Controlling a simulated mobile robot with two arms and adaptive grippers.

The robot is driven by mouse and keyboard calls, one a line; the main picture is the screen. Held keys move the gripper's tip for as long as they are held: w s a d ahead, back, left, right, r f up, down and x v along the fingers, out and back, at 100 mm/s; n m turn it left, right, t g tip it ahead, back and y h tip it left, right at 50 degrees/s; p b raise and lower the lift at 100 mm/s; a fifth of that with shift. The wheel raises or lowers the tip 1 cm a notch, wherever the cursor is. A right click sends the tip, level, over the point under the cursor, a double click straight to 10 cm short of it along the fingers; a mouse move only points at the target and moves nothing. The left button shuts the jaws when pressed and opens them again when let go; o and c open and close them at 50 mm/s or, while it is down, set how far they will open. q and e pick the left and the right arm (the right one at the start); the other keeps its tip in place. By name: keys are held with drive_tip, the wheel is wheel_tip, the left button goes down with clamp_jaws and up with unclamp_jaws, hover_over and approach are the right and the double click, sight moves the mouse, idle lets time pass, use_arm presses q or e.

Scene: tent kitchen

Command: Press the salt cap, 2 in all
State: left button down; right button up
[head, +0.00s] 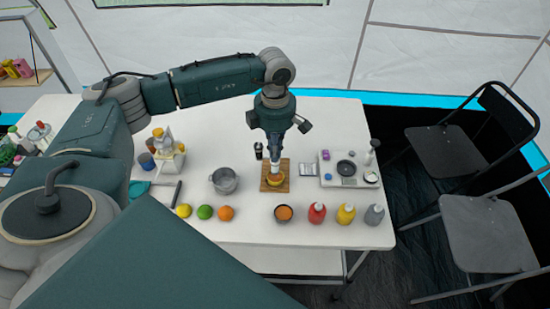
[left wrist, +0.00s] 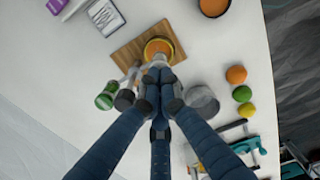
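My left gripper (head: 274,150) points down over the wooden board (head: 266,187). Its fingers are closed around a small pale salt shaker (head: 275,167), mostly hidden by them. The shaker's lower end shows just above a yellow bowl (head: 274,184) on the board; I cannot tell whether they touch. In the left wrist view the fingers (left wrist: 160,85) come together at the pale shaker (left wrist: 158,62), beside the yellow bowl (left wrist: 158,48). The salt cap is hidden among the fingers. My right gripper is not in view.
A dark shaker (head: 258,151) stands close left of the gripper. A metal pot (head: 224,181) is left of the board, a scale (head: 346,170) right. Fruit, an orange-filled bowl (head: 284,213) and several bottles (head: 346,214) line the front. Chairs (head: 487,233) stand right.

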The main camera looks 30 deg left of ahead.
use_arm(q)
drive_tip(key=shift+f+b, duration=0.55)
drive_tip(key=shift+f, duration=0.1)
idle(0.3)
drive_tip(key=shift+r+p, duration=0.35)
drive_tip(key=shift+r, duration=0.3)
drive_tip(key=shift+r+p, duration=1.7)
drive_tip(key=shift+r, duration=1.35)
